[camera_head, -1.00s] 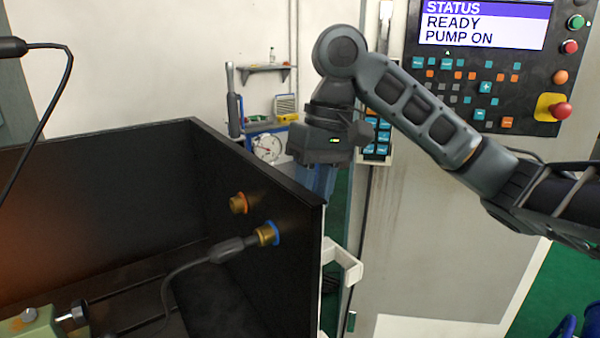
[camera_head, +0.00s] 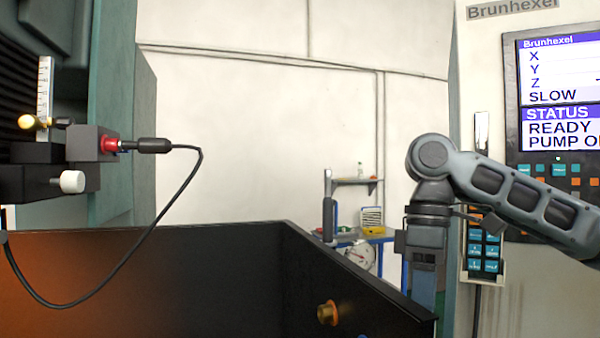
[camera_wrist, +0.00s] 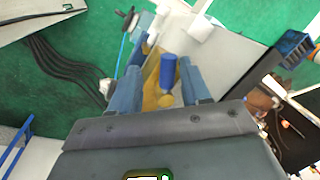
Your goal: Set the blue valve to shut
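I cannot surely identify a blue valve in either view. My gripper (camera_head: 422,290) points downward by the right corner of the black-walled tray (camera_head: 250,240) in the head view. On the tray's inner right wall is a brass fitting with an orange ring (camera_head: 327,313). A sliver of blue shows at the bottom edge beside it.
A grey block with a red ring (camera_head: 108,144) and a plugged-in black cable (camera_head: 200,190) is at left. A control panel (camera_head: 560,100) and keypad (camera_head: 484,245) stand at right. A dial gauge (camera_head: 360,256) sits behind. Green floor (camera_wrist: 80,85) shows in the wrist view.

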